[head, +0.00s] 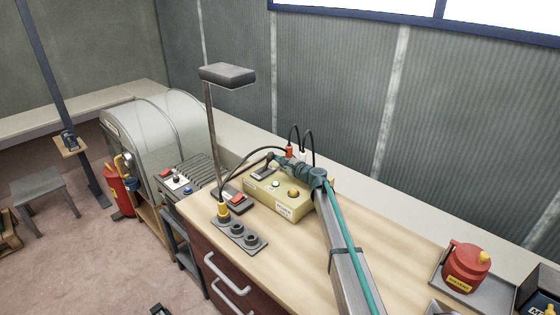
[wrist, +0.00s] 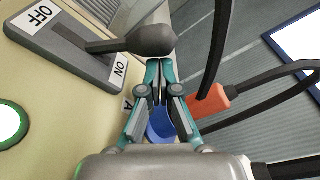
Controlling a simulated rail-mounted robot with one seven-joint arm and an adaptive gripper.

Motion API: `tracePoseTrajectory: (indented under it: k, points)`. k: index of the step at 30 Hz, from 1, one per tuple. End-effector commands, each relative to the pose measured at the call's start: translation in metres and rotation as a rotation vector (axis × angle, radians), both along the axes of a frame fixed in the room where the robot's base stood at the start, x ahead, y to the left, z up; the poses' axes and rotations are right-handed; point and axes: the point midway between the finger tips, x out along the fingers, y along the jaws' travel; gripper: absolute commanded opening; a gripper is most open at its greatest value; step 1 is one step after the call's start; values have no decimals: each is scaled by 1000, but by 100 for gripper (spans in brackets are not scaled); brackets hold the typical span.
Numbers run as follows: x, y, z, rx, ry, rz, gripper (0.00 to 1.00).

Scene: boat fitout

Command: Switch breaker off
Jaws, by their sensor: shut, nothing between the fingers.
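The breaker is a dark lever on a grey plate on top of a cream box (head: 292,209). In the wrist view the plate (wrist: 62,55) has an OFF label (wrist: 40,16) at upper left and an ON label (wrist: 120,70) at lower right. The lever's dark rounded knob (wrist: 150,40) points right and seems to lean toward the ON end. My gripper (wrist: 159,64) is shut and empty, its tips just below the knob in the picture. I cannot tell whether they touch it. In the head view my gripper (head: 274,158) is by the lever at the box's back edge.
A green lamp (wrist: 10,124) is on the box. An orange-red plug (wrist: 209,104) with a black cable is close right of my fingers. A socket strip (head: 240,236) and lamp post (head: 211,130) stand left of the box. A red container (head: 466,267) sits at right.

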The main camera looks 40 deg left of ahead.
Motion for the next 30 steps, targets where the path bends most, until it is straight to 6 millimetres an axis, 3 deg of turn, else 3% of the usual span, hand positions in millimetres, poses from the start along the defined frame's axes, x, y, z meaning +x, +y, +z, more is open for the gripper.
tracePoseTrajectory:
  k: [20, 30]
  points:
    - [-6, 0, 2, -5, -89, 1, 0]
    - [-16, 1, 5, -12, -234, 1, 0]
